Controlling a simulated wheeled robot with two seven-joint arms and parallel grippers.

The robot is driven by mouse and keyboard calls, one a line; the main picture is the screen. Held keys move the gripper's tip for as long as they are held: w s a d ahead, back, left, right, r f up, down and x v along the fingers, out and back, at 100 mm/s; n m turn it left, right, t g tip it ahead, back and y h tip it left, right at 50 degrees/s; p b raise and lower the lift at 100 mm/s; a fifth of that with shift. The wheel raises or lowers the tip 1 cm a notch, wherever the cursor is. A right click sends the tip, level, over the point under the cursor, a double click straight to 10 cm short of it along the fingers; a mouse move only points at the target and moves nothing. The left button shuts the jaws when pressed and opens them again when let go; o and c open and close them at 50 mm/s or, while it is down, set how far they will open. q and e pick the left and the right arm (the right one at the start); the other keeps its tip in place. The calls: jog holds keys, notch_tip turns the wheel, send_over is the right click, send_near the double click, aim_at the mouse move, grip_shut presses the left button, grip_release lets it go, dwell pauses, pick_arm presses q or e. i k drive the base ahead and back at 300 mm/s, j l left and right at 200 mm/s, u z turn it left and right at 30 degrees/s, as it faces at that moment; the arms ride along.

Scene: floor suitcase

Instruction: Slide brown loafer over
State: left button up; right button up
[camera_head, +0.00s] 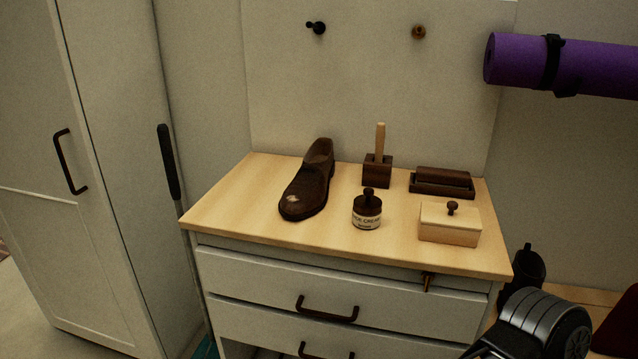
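The brown loafer (309,182) stands upright on the pale wooden top of the cabinet (235,222), left of the middle. Its toe points toward the front edge and its heel toward the back panel. A pale patch shows on its toe. Neither gripper shows in the head view, and nothing touches the loafer. A dark, ribbed part of my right arm (545,325) shows at the bottom right, well away from the loafer.
A cream jar (367,212) stands right of the loafer. Behind it is a dark block with a wooden handle (378,165). A dark brush tray (441,182) and a lidded wooden box (449,225) stand further right. The top's front left is clear.

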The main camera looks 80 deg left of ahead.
aim_at(307, 194)
jog(key=u, duration=0.45)
jog(key=j+u, duration=0.1)
jog(key=u, duration=0.75)
jog(key=j+u, duration=0.1)
jog(key=u, duration=0.75)
jog(key=j+u, duration=0.1)
jog(key=u, duration=0.35)
jog(key=j+z, duration=0.8)
jog(key=i+j, duration=0.05)
